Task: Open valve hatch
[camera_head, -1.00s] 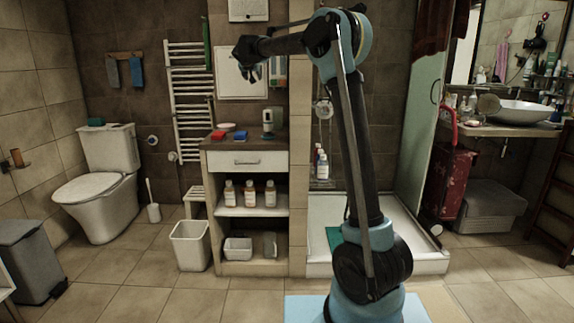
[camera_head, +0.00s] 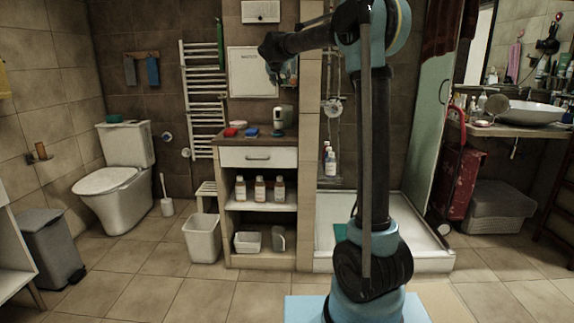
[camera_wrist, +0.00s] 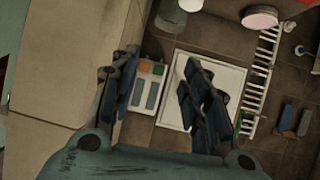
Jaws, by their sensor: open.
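The valve hatch (camera_head: 246,78) is a flat, pale square panel with small dark lettering, set in the brown tiled wall above the low cabinet. It looks shut. My gripper (camera_head: 274,64) overlaps its upper right part in the head view. In the wrist view, the hatch (camera_wrist: 223,84) appears turned, beyond the right finger, which hides part of it. My gripper (camera_wrist: 160,62) is open there, with its two fingers wide apart and nothing between them. I see no contact with the hatch.
A dispenser box with coloured parts (camera_wrist: 150,88) hangs beside the hatch. Below is a cabinet (camera_head: 258,157) with a soap dispenser (camera_head: 278,122) and sponges on top. A towel rail (camera_head: 200,95) stands to the left.

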